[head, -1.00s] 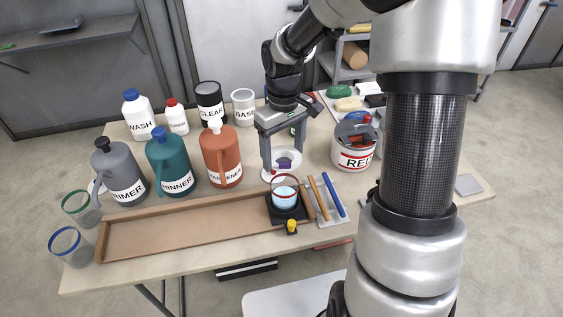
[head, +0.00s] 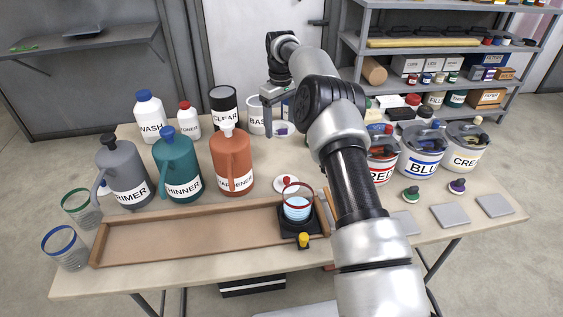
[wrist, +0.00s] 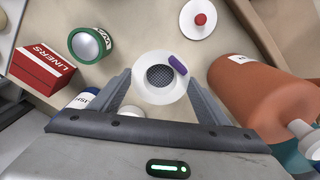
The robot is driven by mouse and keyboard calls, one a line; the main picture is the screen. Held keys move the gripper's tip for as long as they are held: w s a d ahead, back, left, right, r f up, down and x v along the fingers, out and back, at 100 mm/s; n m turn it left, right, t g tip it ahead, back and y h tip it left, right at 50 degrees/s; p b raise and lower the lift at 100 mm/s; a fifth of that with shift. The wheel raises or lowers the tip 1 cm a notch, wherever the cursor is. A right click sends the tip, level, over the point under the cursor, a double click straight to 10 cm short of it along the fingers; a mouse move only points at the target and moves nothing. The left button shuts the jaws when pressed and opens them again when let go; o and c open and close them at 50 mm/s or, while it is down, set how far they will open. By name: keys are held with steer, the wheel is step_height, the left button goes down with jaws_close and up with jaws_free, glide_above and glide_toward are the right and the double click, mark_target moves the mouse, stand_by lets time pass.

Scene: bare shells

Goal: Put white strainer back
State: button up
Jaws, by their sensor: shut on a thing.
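The white strainer (wrist: 160,78), a funnel shape with a dark mesh centre and a purple tab, sits between the fingertips of my gripper (wrist: 160,92) in the wrist view. My gripper is shut on it and holds it up in the air. In the head view my gripper (head: 278,120) is over the back part of the table, near the BASE can. There the strainer (head: 283,129) shows only partly, with my arm close beside it.
A white lid with a red knob (head: 286,183) lies behind the red-rimmed cup (head: 298,204). The orange hardener jug (head: 231,163) stands left of my gripper. Paint cans stand at right.

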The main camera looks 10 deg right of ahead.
steer(key=shift+w+f, duration=0.3)
steer(key=shift+f, duration=0.35)
step_height(320, 180, down, 10)
steer(key=shift+r+b, duration=0.25)
steer(key=shift+b, duration=0.75)
steer(key=shift+f, duration=0.25)
steer(key=o, duration=1.1)
steer(key=shift+r, duration=0.1)
